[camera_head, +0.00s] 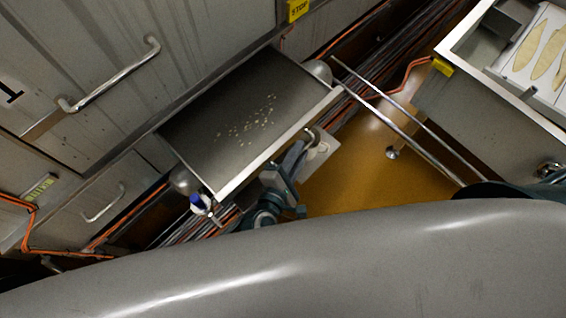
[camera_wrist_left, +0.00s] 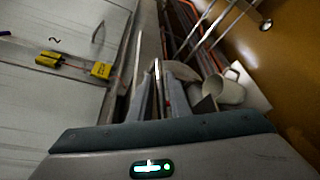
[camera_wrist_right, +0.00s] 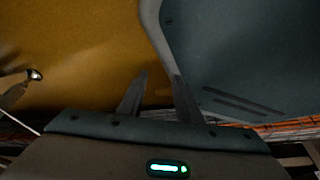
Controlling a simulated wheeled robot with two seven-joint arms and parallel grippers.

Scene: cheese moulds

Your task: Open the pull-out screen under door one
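Door one (camera_head: 90,60), a pale panelled door marked 1 with a bar handle (camera_head: 112,75), is at the upper left in the head view. The pull-out screen (camera_head: 215,110), a dark flat tray with a light front rim and pale crumbs on it, stands out below it. My left gripper (camera_head: 300,146) is at the screen's front rim; it also shows in the left wrist view (camera_wrist_left: 160,72), with a bright narrow strip between the fingers. Whether it grips this is unclear. My right gripper (camera_wrist_right: 160,78) is open with nothing visible between its fingers; it is hidden in the head view.
A pale cup (camera_wrist_left: 228,90) stands on a white plate right beside my left gripper. Two metal rails (camera_head: 410,125) run to a metal bin (camera_head: 490,110) at the right. A smaller handle (camera_head: 103,203) is at the lower left. The ochre floor (camera_head: 350,185) looks open.

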